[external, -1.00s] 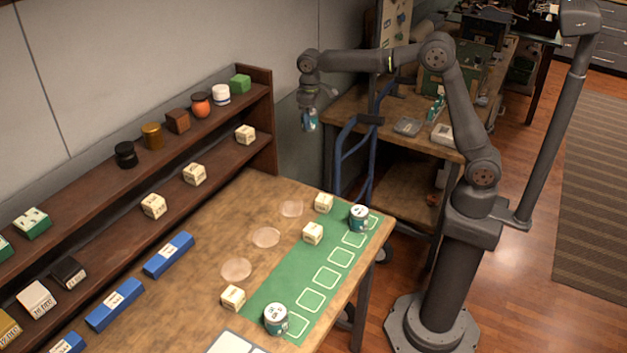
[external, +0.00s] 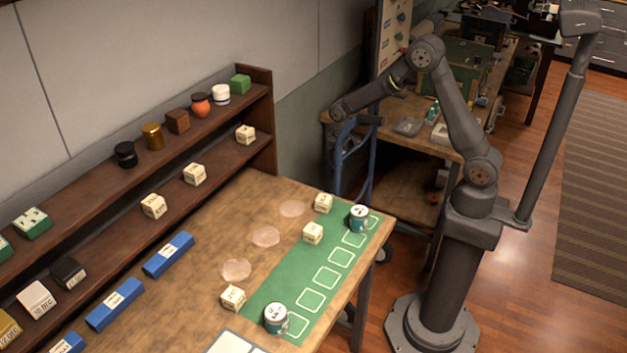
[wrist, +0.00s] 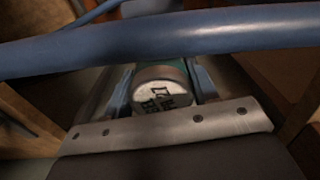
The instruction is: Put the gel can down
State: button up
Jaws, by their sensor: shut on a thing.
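My gripper (wrist: 160,85) is shut on a gel can (wrist: 162,96), which has a pale lid with dark marks and a teal body. Its blue fingers show on both sides of the can in the wrist view. In the external view my wrist is low by the blue hand truck (external: 343,165), beyond the table's far end; the fingers and held can cannot be made out there. Two similar teal cans stand on the green mat (external: 318,255): one at its far end (external: 359,219), one at its near end (external: 276,319).
A blue bar (wrist: 200,28) crosses the wrist view very close to the held can; I cannot tell if they touch. A wooden workbench (external: 400,185) stands behind the hand truck. The table (external: 200,260) holds cream blocks, round pads and blue bars. Several white-outlined mat squares are empty.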

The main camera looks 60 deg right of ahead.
dwell(0.4)
notch_tip(320, 180, up, 20)
jog(key=s+a+n, duration=0.2)
jog(key=a+n, duration=0.2)
jog(key=a, duration=0.9)
jog(key=s+a+n, duration=0.2)
jog(key=a+n, duration=0.2)
jog(key=a, duration=1)
jog(key=s+a+n, duration=0.3)
jog(key=s+a, duration=0.2)
jog(key=a, duration=0.4)
jog(key=s+a+n, duration=0.3)
jog(key=s+a, duration=0.3)
jog(key=a, duration=0.3)
jog(key=f, duration=0.5)
jog(key=shift+w+d, duration=0.3)
jog(key=shift+d, duration=0.05)
